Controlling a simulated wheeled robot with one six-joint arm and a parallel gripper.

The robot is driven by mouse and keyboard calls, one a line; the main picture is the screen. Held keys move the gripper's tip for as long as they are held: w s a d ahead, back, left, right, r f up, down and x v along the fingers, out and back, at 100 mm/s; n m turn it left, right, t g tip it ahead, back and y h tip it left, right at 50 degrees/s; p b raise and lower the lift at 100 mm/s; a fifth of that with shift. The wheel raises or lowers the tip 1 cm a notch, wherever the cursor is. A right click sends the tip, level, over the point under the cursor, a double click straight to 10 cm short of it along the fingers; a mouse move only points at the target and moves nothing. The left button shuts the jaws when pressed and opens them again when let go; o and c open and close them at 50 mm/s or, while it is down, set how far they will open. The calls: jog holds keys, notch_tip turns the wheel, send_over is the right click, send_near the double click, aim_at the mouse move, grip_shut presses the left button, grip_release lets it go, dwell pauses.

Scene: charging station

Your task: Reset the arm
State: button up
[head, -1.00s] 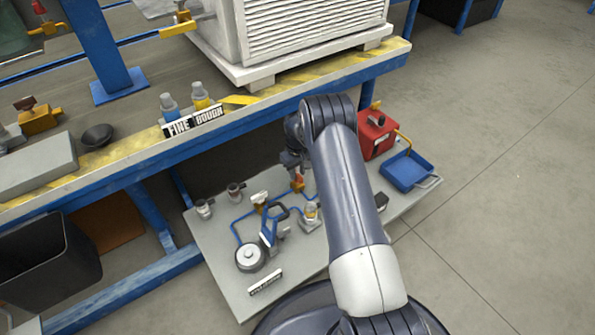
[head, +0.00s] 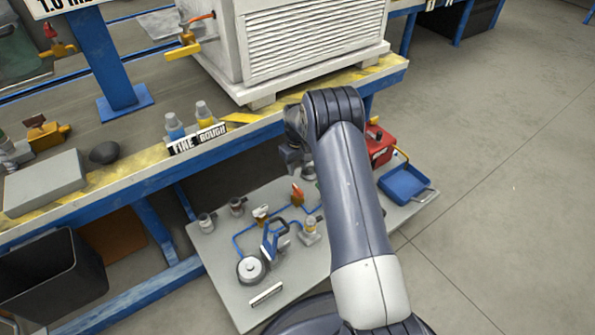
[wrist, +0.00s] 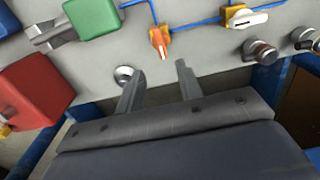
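My arm (head: 350,205) reaches up from the bottom of the head view, bent at its top joint above the low grey board. My gripper shows in the wrist view (wrist: 160,80), its two fingers spread apart with nothing between them. It hangs over the grey board (wrist: 205,60), near an orange-handled valve (wrist: 160,40) and a round metal fitting (wrist: 124,74) close to the left finger. In the head view the gripper is mostly hidden behind the arm.
The workbench (head: 235,140) with a white louvred unit (head: 310,45) stands behind the arm. The board carries a red box (head: 380,145), a blue tray (head: 403,184), a gauge (head: 251,269) and blue hoses. A black bin (head: 50,277) is at left. Floor is clear at right.

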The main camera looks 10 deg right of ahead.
aim_at(298, 188)
jog(key=shift+r, duration=0.25)
notch_tip(298, 188, down, 11)
jog(key=b, duration=0.4)
jog(key=shift+r, duration=0.1)
dwell(0.6)
